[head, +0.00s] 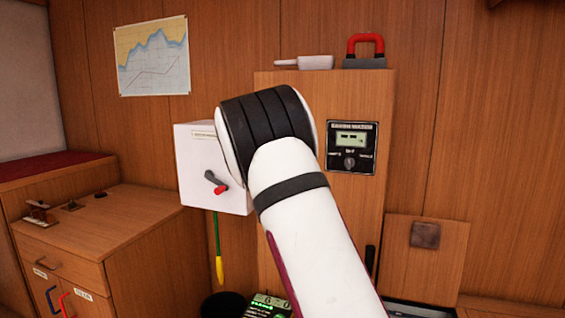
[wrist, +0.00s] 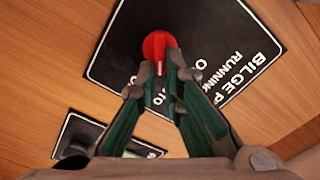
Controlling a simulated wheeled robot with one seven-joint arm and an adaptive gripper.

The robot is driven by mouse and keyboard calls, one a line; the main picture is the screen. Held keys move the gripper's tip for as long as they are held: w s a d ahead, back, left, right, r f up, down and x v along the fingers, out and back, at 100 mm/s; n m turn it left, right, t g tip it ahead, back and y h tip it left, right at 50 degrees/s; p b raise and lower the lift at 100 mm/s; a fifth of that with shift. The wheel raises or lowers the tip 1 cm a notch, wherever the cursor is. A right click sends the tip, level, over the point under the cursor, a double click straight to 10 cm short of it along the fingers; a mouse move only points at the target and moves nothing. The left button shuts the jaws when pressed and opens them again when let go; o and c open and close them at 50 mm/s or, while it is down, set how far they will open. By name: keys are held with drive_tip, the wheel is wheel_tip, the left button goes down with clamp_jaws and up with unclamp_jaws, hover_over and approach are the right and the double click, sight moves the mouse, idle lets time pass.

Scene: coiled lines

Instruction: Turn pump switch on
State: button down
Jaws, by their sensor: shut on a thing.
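The pump switch is a red knob (wrist: 158,44) on a black panel (wrist: 208,35) in the wrist view. White lettering on the panel reads "BILGE P…" and "RUNNING", partly cut off. My gripper (wrist: 160,75) is shut on the red knob's raised grip, its two fingertips close together at the knob's near side. The fingertips cover part of the panel's lettering, so the switch position cannot be read. In the head view my arm hides the gripper, the knob and this panel.
A second black panel (wrist: 90,135) lies near the gripper's left finger. In the head view, a display panel (head: 351,147) is right of my arm, and a white box (head: 192,160) with a red-tipped lever (head: 217,183) is left. A red-handled object (head: 364,52) stands on top.

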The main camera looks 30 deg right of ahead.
drive_tip(key=shift+s+d+f+m+b, duration=0.1)
drive_tip(key=shift+f+m+b, duration=0.1)
drive_tip(key=shift+m+b, duration=0.95)
drive_tip(key=shift+f+m+b, duration=0.25)
drive_tip(key=shift+m+b, duration=0.75)
drive_tip(key=shift+m, duration=0.2)
drive_tip(key=shift+s+d+f+m+b, duration=0.1)
drive_tip(key=shift+f+m+b, duration=0.1)
drive_tip(key=shift+m+b, duration=0.95)
drive_tip(key=shift+a, duration=0.1)
drive_tip(key=c, duration=1.7)
unclamp_jaws()
drive_tip(key=shift+r, duration=0.1)
drive_tip(key=v, duration=1.2)
